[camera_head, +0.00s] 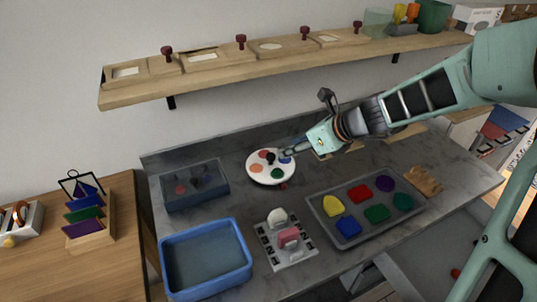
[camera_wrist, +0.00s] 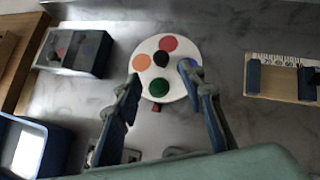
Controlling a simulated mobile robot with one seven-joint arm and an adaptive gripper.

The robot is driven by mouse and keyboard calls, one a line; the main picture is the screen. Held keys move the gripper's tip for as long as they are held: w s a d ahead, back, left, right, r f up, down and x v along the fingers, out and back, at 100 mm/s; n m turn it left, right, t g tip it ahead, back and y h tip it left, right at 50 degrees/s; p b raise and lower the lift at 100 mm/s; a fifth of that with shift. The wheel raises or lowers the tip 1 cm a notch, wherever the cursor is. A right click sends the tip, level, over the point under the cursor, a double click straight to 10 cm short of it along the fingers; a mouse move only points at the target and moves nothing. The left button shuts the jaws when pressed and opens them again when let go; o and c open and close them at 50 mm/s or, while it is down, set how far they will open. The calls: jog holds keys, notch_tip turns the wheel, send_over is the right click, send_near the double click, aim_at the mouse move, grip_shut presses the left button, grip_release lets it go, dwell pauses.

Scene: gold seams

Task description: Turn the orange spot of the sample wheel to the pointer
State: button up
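The sample wheel (camera_head: 271,180) is a white disc with a dark centre knob (camera_wrist: 161,58); it also shows in the wrist view (camera_wrist: 149,75). In the wrist view the orange spot (camera_wrist: 142,62) is at its left, the red spot (camera_wrist: 168,43) at the top, the green spot (camera_wrist: 159,88) at the bottom, and the blue spot at the right, partly hidden by a finger. A small red piece, apparently the pointer (camera_wrist: 156,107), sits at the rim by green. My gripper (camera_wrist: 161,75) is open, its fingers apart over the wheel's two sides; contact cannot be told.
A dark box (camera_head: 195,187) and a blue bin (camera_head: 207,290) stand left of the wheel. A grey tray (camera_head: 325,219) of coloured pieces lies at the right, a small white stand (camera_head: 300,255) in front. A wooden shelf (camera_head: 230,69) runs along the wall above.

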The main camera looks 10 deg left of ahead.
aim_at(271, 155)
jog(key=b+x, duration=0.1)
jog(key=x, duration=0.9)
jog(key=shift+f, duration=0.1)
jog(key=shift+c, duration=0.7)
grip_shut()
